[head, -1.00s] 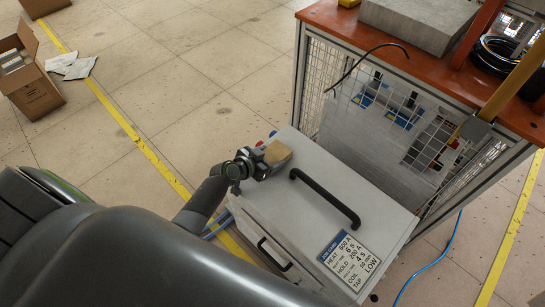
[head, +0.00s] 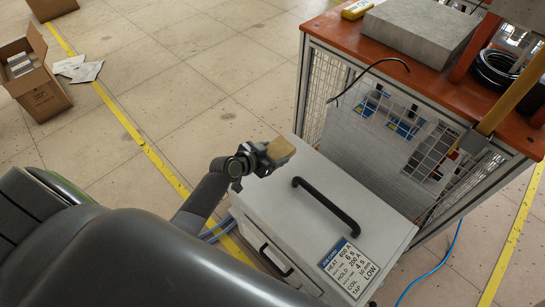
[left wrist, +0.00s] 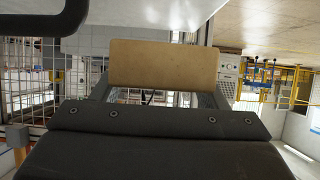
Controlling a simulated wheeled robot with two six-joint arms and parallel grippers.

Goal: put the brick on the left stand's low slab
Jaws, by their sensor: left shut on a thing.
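The brick (head: 281,147) is a tan block held at the end of my left gripper (head: 272,156). My left gripper is shut on it, above the far left corner of the white cabinet. In the left wrist view the brick (left wrist: 163,63) spans between the two fingers, its broad face toward the camera. A thick grey slab (head: 420,32) lies on the orange-topped bench (head: 345,33), up and right of the brick and well apart from it. I cannot tell whether this is the left stand's low slab. My right gripper is not in view.
The white cabinet (head: 290,215) has a black handle (head: 325,205) and a job card (head: 347,266). A wire mesh guard (head: 345,130) and a bent black cable (head: 385,63) are at the bench's side. A cardboard box (head: 37,85) stands on the floor at left.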

